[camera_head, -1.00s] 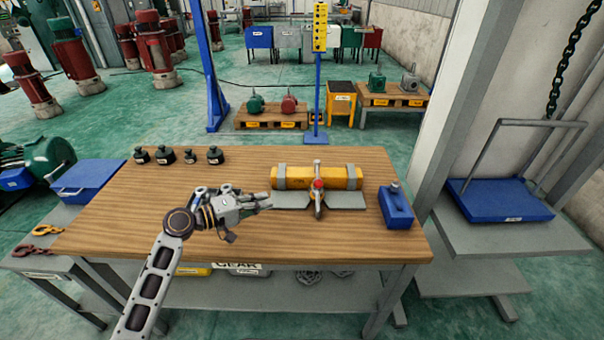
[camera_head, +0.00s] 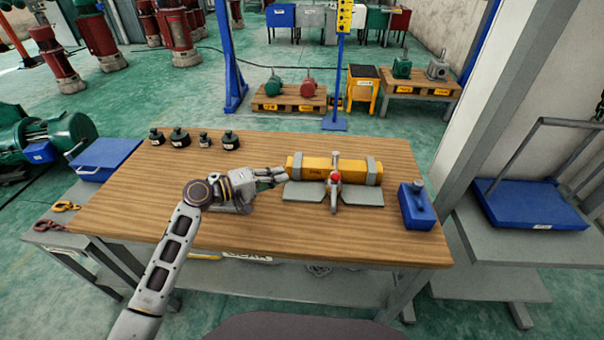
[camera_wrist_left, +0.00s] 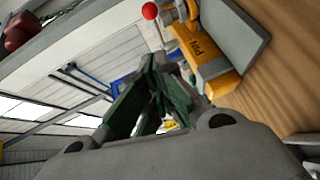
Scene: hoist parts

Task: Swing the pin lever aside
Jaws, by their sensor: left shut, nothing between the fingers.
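The pin lever (camera_head: 334,191) is a grey upright arm with a red knob, standing at the front middle of a yellow cylinder-like part (camera_head: 308,166) on grey plates (camera_head: 304,194). In the left wrist view the red knob (camera_wrist_left: 150,11) is at the top, beyond the fingers, next to the yellow part (camera_wrist_left: 204,66). My left gripper (camera_head: 284,174) is shut and empty, just left of the yellow part and apart from the lever. Its dark green finger pads (camera_wrist_left: 152,98) come together in the wrist view. My right gripper is not in view.
The wooden table (camera_head: 290,243) holds several black weights (camera_head: 180,138) at the back left and a blue block (camera_head: 416,206) at the right. The table is clear in front of the lever. A grey stand with a blue tray (camera_head: 530,205) is to the right.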

